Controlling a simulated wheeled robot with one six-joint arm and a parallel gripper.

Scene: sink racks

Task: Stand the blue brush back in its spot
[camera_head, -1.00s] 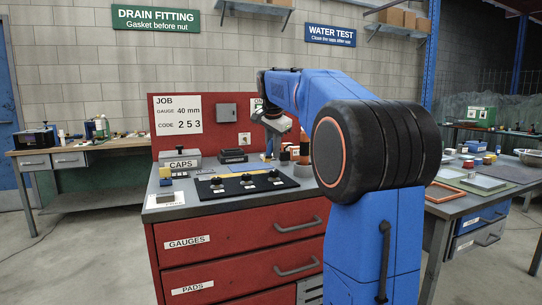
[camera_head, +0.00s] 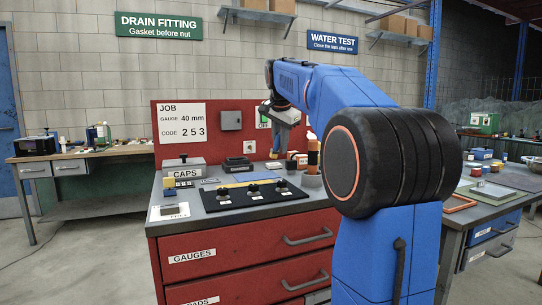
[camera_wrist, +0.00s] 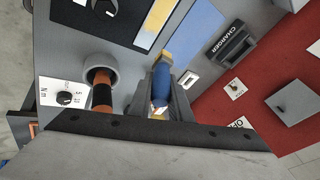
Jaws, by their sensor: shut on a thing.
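In the wrist view my gripper (camera_wrist: 163,92) is shut on the blue brush (camera_wrist: 160,80), whose blue handle shows between the fingers. The cup also shows in the head view (camera_head: 311,181).
A black mat (camera_head: 225,199) with several small parts lies at the bench front. A grey CAPS box (camera_head: 184,171) stands at the left. A charger (camera_wrist: 231,42) is near the red back panel (camera_wrist: 250,88).

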